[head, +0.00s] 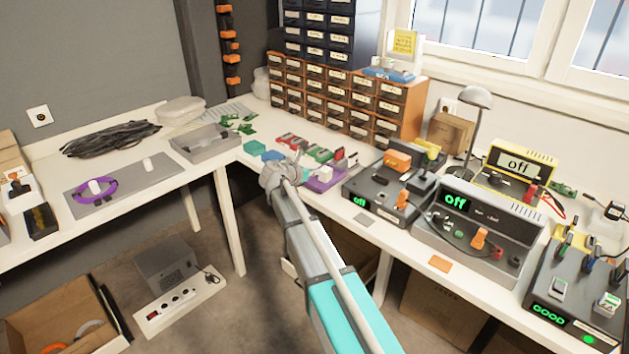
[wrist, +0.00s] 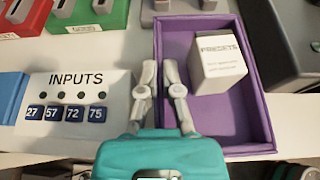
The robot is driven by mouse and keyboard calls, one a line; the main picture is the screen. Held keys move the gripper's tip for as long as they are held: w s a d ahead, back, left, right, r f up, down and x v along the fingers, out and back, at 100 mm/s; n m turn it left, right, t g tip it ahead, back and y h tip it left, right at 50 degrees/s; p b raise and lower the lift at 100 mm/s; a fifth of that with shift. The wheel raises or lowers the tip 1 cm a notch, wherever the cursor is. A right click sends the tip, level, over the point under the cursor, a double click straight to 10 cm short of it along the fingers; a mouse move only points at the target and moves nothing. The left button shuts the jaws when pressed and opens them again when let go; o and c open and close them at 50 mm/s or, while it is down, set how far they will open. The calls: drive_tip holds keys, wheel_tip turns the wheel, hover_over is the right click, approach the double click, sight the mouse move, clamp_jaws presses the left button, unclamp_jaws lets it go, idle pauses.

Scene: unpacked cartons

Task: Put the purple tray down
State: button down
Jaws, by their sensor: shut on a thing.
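The purple tray (wrist: 220,125) fills the right half of the wrist view. A small white box marked PRESETS (wrist: 219,63) stands in it. My gripper (wrist: 160,72) is shut on the tray's left wall, one finger outside and one inside. In the head view the purple tray (head: 321,186) shows at the bench beyond my arm, partly hidden by my gripper (head: 284,170). The tray looks level. I cannot tell whether its underside touches the bench or is a little above it.
A white INPUTS panel (wrist: 75,98) with number tiles lies left of the tray. Red and green blocks (head: 318,152) lie behind it. A dark device reading off (head: 385,190) stands close on the right. Drawer cabinets (head: 345,100) stand behind. The left bench (head: 125,205) has free room.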

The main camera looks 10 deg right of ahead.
drive_tip(key=shift+f+b, duration=0.65)
drive_tip(key=shift+f, duration=0.35)
drive_tip(key=shift+f, duration=0.1)
drive_tip(key=c, duration=0.8)
unclamp_jaws()
drive_tip(key=shift+s, duration=0.1)
drive_tip(key=p+v, duration=0.5)
drive_tip(key=v, duration=0.8)
drive_tip(key=shift+a+r, duration=0.25)
drive_tip(key=shift+a, duration=0.1)
drive_tip(key=shift+s, duration=0.1)
